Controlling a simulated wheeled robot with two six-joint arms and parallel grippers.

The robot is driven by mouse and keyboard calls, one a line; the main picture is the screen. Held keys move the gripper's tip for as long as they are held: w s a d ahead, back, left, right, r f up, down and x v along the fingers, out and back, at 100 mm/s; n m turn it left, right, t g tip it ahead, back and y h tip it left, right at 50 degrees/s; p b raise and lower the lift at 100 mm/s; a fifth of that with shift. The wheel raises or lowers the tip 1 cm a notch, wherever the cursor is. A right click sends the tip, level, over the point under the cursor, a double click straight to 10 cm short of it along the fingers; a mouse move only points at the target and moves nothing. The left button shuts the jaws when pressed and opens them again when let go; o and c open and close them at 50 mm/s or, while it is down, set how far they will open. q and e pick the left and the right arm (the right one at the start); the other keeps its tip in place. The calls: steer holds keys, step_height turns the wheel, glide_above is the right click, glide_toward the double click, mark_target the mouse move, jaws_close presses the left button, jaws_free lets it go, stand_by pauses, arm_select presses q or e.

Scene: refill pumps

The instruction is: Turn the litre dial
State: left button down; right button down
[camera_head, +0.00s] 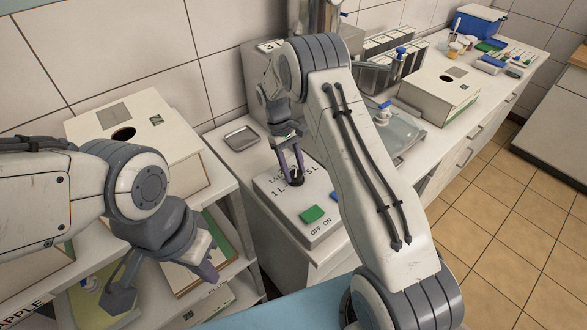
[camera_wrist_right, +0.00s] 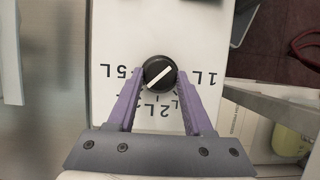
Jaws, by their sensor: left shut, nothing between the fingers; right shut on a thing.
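The litre dial (camera_head: 297,178) is a round black knob with a white pointer line on a pale control panel (camera_head: 272,203). In the right wrist view the dial (camera_wrist_right: 159,73) has its line slanted from lower left to upper right, with upside-down litre labels around it. My right gripper (camera_head: 291,165) reaches down to it. Its purple fingers (camera_wrist_right: 159,78) are on either side of the knob, shut on it, and partly cover the labels. My left gripper (camera_head: 207,272) is shut and empty, low at the left, away from the panel.
A green button (camera_head: 313,214) with OFF and ON lettering sits on the panel near the dial. A small metal tray (camera_head: 241,138) lies behind it. A box with a round hole (camera_head: 160,120) stands at the left. My right arm hides part of the counter.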

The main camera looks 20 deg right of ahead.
steer(key=shift+c, duration=1.5)
jaws_free()
steer(key=b+v, duration=0.2)
steer(key=v, duration=0.8)
steer(key=shift+r, duration=0.25)
steer(key=shift+a, duration=0.1)
